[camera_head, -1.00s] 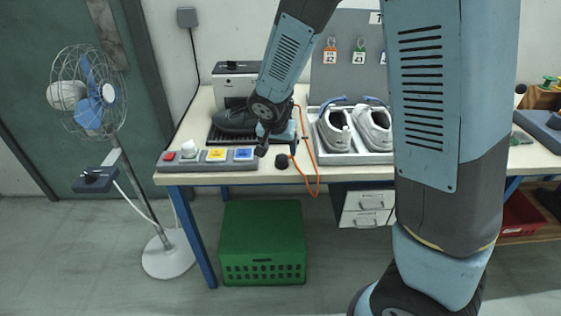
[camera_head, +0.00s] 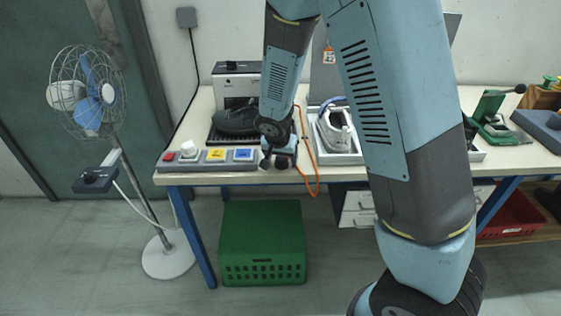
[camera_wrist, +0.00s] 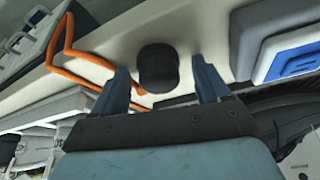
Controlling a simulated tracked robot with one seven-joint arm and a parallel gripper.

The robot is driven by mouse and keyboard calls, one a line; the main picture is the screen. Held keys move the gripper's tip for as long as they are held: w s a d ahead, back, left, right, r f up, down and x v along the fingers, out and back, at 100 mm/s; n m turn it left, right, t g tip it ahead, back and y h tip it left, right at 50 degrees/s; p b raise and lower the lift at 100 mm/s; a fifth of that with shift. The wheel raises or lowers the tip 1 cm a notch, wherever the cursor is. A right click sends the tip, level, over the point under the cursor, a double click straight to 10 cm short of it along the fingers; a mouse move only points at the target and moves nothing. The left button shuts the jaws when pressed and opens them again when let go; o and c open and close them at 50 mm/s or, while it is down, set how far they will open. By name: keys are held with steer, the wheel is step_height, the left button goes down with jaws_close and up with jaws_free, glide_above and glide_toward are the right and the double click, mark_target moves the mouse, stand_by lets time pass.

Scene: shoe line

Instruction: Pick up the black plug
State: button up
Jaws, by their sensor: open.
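The black plug (camera_wrist: 158,68) is a dark, rounded stub by the light table's front edge. In the wrist view it shows between the tips of the two blue-grey fingers, with a gap on each side. My gripper (camera_wrist: 160,72) is open and nothing is clamped in it. In the head view my gripper (camera_head: 279,162) is at the table's front edge, right of the button panel, and largely hides the plug there. An orange cord (camera_wrist: 62,50) loops at the left of the wrist view; its join to the plug is not clear.
The button panel (camera_head: 195,163) with red, yellow and blue buttons is just left of my gripper. A dark shoe (camera_head: 235,121) stands in a machine behind. A tray (camera_head: 335,158) with a pale shoe (camera_head: 332,130) is to the right. A green crate (camera_head: 262,243) stands below.

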steer(key=shift+c, duration=0.2)
steer(key=c, duration=1.1)
